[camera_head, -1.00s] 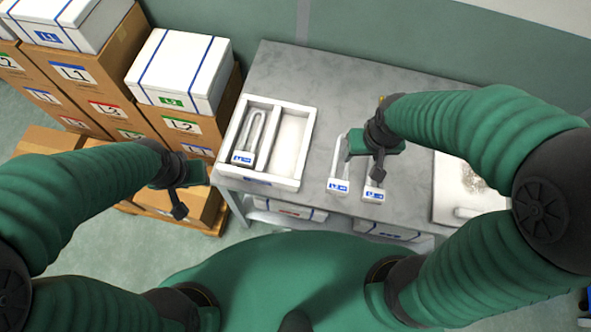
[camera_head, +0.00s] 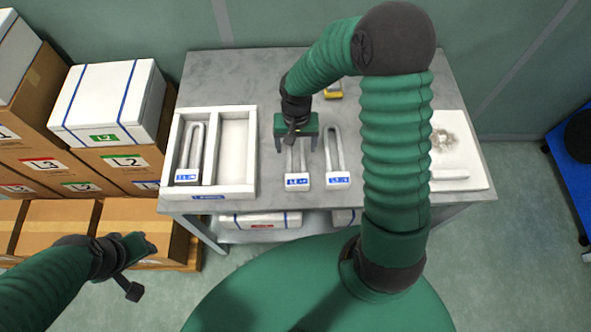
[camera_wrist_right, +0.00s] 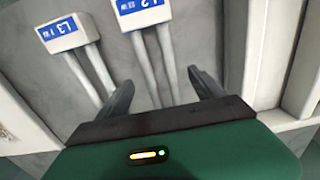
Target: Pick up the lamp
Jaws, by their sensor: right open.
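Two U-shaped tube lamps with white, blue-labelled bases lie on the grey table. The L2 lamp (camera_head: 297,181) is on the left and the L3 lamp (camera_head: 338,178) is on the right. My right gripper (camera_head: 296,148) is open over the far part of the L2 lamp. In the right wrist view, the tubes of the L2 lamp (camera_wrist_right: 150,66) run between the open fingers (camera_wrist_right: 163,88), apparently not gripped. The L3 lamp (camera_wrist_right: 64,35) lies outside the left finger there. My left gripper (camera_head: 135,268) is off the table at lower left; its jaw state is unclear.
A white two-part tray (camera_head: 251,185) holds another lamp (camera_head: 188,160) in its left compartment; its right compartment is empty. A white board (camera_head: 465,158) lies at right. A yellow item (camera_head: 333,92) sits behind the lamps. Boxes (camera_head: 108,100) are stacked left of the table.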

